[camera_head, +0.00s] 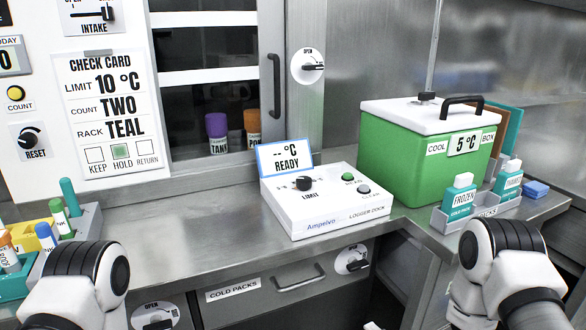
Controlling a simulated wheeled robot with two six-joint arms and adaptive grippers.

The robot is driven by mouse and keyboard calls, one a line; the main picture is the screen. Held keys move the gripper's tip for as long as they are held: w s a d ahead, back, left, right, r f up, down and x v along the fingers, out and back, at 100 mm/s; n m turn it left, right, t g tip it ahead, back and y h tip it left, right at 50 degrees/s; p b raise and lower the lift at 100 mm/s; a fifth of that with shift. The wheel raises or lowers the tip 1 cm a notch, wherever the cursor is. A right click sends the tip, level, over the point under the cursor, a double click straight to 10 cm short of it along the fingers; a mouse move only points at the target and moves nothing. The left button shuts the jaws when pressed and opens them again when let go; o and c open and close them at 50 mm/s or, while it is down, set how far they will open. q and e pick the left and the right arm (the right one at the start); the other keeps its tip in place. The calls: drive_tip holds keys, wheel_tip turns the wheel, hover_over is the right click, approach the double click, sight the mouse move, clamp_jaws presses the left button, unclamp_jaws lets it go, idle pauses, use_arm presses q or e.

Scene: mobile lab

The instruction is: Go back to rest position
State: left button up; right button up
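Two white arm links of mine with black ribbed bands show at the bottom corners, the left one (88,275) and the right one (505,265). Neither gripper shows, so I cannot see their fingers or whether they hold anything. The white logger dock (322,208) stands on the steel counter between the arms. Its display (285,157) reads "-- °C READY". The green cool box (405,152) stands behind it to the right, with its white lid on, and reads 5 °C.
A check card (112,115) hangs at left. Pens and a teal rack (15,283) are by my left arm. A grey tray with frozen packs (460,196) is at right. A cold packs drawer (265,290) is shut below. The counter (215,225) left of the dock is clear.

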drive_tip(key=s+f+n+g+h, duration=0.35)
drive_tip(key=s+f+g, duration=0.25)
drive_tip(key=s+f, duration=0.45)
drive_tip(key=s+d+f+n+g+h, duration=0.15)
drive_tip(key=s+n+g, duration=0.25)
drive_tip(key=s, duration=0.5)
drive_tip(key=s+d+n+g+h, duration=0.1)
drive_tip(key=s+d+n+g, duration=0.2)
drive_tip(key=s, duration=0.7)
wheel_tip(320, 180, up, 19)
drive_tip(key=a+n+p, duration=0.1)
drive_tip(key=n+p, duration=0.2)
drive_tip(key=p, duration=1.6)
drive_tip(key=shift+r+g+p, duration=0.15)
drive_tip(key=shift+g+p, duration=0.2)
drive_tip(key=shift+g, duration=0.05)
